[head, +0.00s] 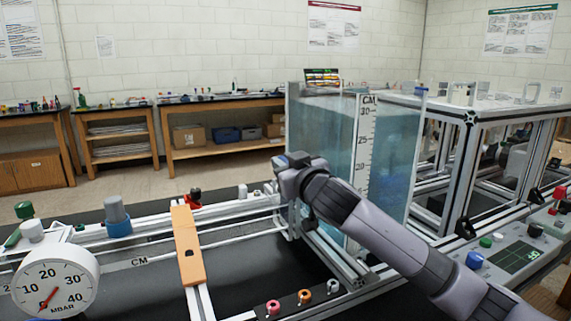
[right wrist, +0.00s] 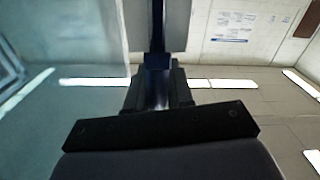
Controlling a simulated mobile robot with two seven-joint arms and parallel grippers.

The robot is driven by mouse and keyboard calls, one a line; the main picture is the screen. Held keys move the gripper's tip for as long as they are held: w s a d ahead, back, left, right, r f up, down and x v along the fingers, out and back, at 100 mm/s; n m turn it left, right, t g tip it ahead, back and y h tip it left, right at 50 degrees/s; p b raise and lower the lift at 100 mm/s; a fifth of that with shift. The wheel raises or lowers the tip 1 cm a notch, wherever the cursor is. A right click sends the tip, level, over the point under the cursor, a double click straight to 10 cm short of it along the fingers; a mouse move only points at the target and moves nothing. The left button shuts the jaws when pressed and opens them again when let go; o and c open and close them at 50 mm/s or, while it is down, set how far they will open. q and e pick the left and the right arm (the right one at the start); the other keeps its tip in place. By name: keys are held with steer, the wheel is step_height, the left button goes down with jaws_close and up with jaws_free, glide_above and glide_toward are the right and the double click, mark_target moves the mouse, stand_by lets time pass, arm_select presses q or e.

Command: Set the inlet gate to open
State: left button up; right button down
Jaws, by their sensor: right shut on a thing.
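The water tank (head: 388,160) stands right of centre in the head view, clear-walled, with a CM scale strip and bluish water. My right gripper (head: 280,163) is at the tank's left edge, above the end of the flume rails. In the right wrist view my right gripper (right wrist: 157,40) is shut on a narrow dark upright piece, which seems to be part of the inlet gate. The gripper hides most of the gate, so how far it is raised cannot be told. My left gripper is not in view.
A pressure gauge (head: 54,284) in MBAR stands at the lower left. An orange crosspiece (head: 187,246) spans the flume rails. Several coloured knobs line the front rail. A control panel (head: 507,257) is at the right. Wooden benches (head: 222,110) stand along the back wall.

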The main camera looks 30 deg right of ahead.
steer(key=r+p, duration=0.3)
steer(key=r, duration=0.2)
steer(key=shift+d+p, duration=0.2)
steer(key=shift+p, duration=0.1)
steer(key=c, duration=1.3)
jaws_free()
steer(key=shift+o, duration=1)
steer(key=shift+d+f, duration=0.1)
steer(key=shift+s, duration=0.1)
